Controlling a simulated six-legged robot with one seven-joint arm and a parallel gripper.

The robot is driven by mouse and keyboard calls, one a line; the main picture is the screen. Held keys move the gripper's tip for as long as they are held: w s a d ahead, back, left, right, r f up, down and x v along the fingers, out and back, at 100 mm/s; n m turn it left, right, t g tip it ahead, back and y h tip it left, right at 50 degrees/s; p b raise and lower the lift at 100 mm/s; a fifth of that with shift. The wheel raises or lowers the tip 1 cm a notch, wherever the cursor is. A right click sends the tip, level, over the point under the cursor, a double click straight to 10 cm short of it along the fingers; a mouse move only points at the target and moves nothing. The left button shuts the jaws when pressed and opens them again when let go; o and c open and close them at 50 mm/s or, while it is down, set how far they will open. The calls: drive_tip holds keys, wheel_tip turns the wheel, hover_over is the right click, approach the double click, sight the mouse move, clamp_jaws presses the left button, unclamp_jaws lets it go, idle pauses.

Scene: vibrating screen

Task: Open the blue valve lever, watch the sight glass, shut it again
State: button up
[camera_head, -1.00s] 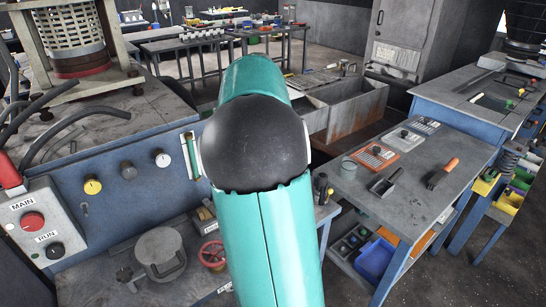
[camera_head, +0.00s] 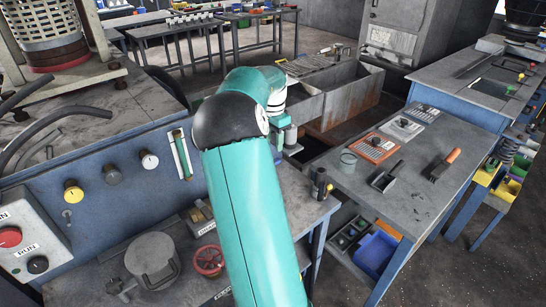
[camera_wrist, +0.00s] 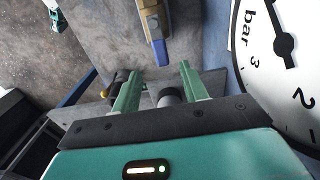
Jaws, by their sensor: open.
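In the wrist view, a blue lever (camera_wrist: 160,52) sticks out from a brass-coloured valve body (camera_wrist: 152,18). My gripper (camera_wrist: 161,75) is open. The lever's end appears between and just beyond the fingertips, with no visible contact. In the head view, a narrow upright sight glass (camera_head: 182,155) with a green strip is set in the blue front panel. My teal arm reaches forward, and its wrist end hangs past the elbow; the fingers are not clear there. I cannot make out the blue lever in the head view.
A large round gauge (camera_wrist: 282,45) marked "bar" is close at the right in the wrist view. A side table (camera_head: 410,185) holds small tools. Knobs (camera_head: 112,174) line the panel.

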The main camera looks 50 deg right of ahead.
wheel_tip(320, 180, down, 8)
drive_tip(key=shift+r, duration=0.25)
clamp_jaws()
